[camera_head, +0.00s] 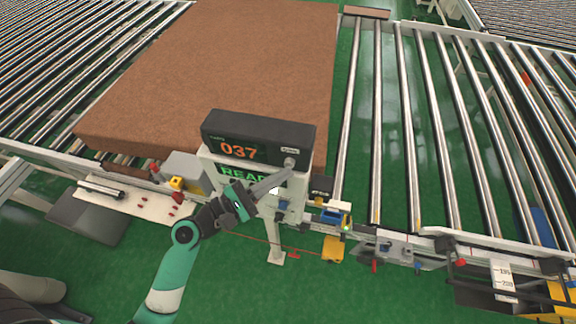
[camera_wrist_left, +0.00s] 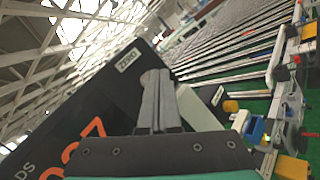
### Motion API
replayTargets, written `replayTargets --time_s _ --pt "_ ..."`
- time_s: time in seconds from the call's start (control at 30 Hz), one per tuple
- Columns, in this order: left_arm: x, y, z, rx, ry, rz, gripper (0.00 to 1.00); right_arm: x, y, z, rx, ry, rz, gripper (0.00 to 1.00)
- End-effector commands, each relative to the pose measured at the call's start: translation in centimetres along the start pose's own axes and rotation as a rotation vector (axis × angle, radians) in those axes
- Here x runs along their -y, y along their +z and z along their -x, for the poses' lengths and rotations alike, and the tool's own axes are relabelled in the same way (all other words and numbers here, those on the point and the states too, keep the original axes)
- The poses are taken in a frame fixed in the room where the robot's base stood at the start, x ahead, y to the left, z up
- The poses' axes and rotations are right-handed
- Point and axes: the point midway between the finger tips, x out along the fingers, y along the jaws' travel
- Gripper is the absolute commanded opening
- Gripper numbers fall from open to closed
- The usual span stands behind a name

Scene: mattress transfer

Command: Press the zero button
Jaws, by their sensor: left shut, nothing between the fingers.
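The black display box (camera_head: 258,135) shows an orange 037 and stands in front of the brown mattress. The zero button (camera_head: 290,162) is a small round light knob at its lower right, under a small label. In the left wrist view the ZERO label (camera_wrist_left: 127,61) is readable, but the button is hidden behind my fingers. My left gripper (camera_head: 286,176) is shut and empty. Its tips are close to the button, just below it in the head view; I cannot tell whether they touch. In the left wrist view the fingertips (camera_wrist_left: 156,76) overlap the box's edge. My right gripper is not in view.
The brown mattress (camera_head: 235,60) lies on rollers behind the box. A green sign (camera_head: 232,172) under the box is partly covered by my gripper. Roller conveyors (camera_head: 440,130) extend on the right. A yellow-topped device (camera_head: 176,183) and small fittings line the conveyor's front edge.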

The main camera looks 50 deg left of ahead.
Motion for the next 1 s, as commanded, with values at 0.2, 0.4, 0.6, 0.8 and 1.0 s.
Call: replayTargets --time_s 0.2,0.4,0.6,0.8,1.0 --pt "-0.15 -0.17 -0.18 -0.001 0.001 0.0 0.0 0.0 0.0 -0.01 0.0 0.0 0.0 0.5" --pt "-0.29 -0.3 -0.35 -0.001 0.001 0.0 0.0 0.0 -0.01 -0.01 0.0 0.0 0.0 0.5" --pt "-0.32 -0.34 -0.4 -0.001 0.001 0.0 0.0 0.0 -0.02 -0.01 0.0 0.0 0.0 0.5" --pt "-0.25 -0.27 -0.3 -0.001 0.001 0.0 0.0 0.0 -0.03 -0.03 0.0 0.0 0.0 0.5" --pt "0.27 0.24 0.38 -0.002 0.0 0.0 0.0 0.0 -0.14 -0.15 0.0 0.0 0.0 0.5"
